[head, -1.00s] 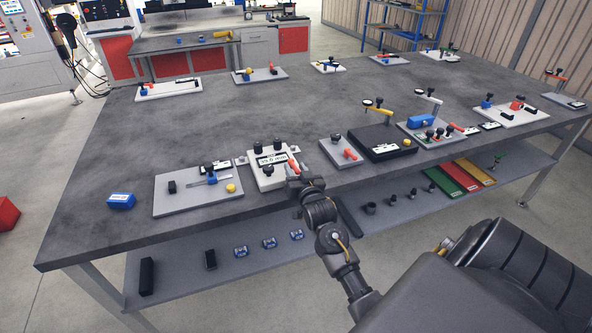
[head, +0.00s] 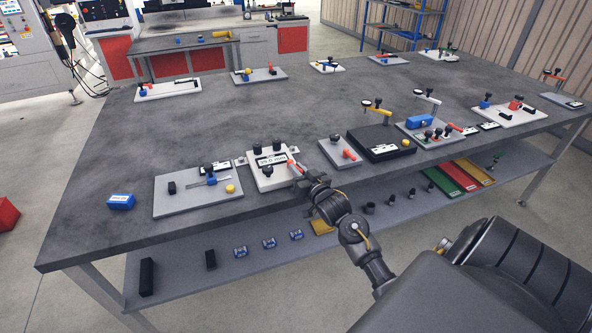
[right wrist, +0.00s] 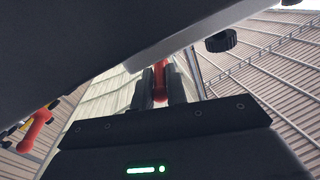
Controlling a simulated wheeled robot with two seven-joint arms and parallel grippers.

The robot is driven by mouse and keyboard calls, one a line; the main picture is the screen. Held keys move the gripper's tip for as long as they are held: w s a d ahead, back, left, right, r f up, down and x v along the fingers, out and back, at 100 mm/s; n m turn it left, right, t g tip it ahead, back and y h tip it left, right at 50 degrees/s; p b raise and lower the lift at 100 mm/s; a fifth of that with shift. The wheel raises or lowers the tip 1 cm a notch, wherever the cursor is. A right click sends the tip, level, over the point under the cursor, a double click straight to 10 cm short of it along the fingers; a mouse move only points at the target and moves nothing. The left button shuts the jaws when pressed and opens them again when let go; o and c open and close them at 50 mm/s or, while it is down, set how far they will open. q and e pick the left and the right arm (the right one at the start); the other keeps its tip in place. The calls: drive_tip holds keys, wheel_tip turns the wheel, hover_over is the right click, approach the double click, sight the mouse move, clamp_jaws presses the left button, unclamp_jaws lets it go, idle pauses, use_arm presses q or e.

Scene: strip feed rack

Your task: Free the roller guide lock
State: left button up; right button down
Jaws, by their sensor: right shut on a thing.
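The white block (head: 266,182) with black knobs, a printed label and a red lever (head: 291,163) sits near the front edge of the table. I take this to be the roller guide fixture; its label is too small to read. My right gripper (head: 298,171) is at the block's right side, shut on the red lever. In the right wrist view the red lever (right wrist: 160,82) stands between the two dark fingers (right wrist: 160,88). The lever's far end and the lock's inner parts are hidden. My left gripper is not in view.
A grey plate (head: 185,206) with a yellow knob lies left of the block, beside a blue block (head: 120,202). A small grey plate (head: 330,150) with a red handle and a black box (head: 385,146) stand to the right. The table behind is mostly clear.

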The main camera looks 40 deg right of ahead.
drive_tip(key=shift+d+n+y, duration=0.5)
drive_tip(key=shift+n+y, duration=0.4)
drive_tip(key=shift+y, duration=0.3)
drive_tip(key=y, duration=0.1)
drive_tip(key=n+y, duration=0.1)
drive_tip(key=shift+d+n+y, duration=0.3)
drive_tip(key=n+y, duration=0.1)
drive_tip(key=y+b, duration=0.1)
drive_tip(key=y, duration=0.1)
drive_tip(key=shift+w+d+f+n+g, duration=0.1)
drive_tip(key=shift+d+n+g, duration=0.2)
drive_tip(key=shift+d+n, duration=0.1)
drive_tip(key=shift+w+d+n+g+y+b, duration=0.15)
drive_tip(key=shift+n+g+y+b, duration=0.15)
drive_tip(key=shift+n+y+b, duration=0.5)
drive_tip(key=c, duration=1.4)
unclamp_jaws()
